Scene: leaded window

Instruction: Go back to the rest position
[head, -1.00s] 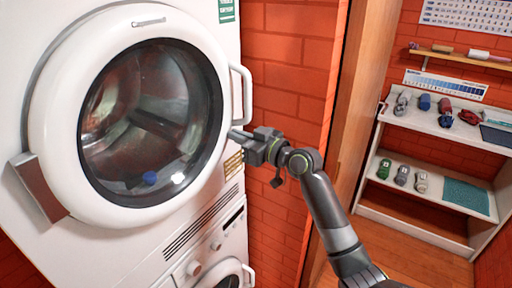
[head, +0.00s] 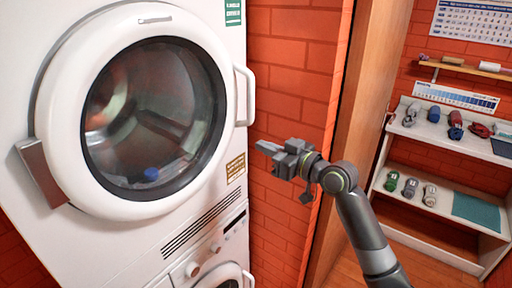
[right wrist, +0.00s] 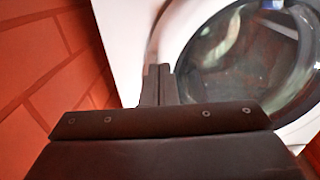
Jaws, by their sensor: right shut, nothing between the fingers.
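My right gripper (head: 268,148) is in the head view, right of the white dryer (head: 100,245) and in front of the brick wall. It is shut and empty, apart from the dryer's door handle (head: 243,95). In the right wrist view its fingers (right wrist: 159,85) are together, with the dryer's round door (right wrist: 180,30) beyond them to the right. The dryer door (head: 60,110) is closed, and a blue item (head: 151,174) shows behind its glass. My left gripper is not in view.
A second machine (head: 205,270) stands below the dryer. A wooden door edge (head: 355,130) is behind my right arm. A white shelf unit (head: 460,165) with several rolled items stands at the right. Brick wall (head: 290,60) lies between dryer and doorway.

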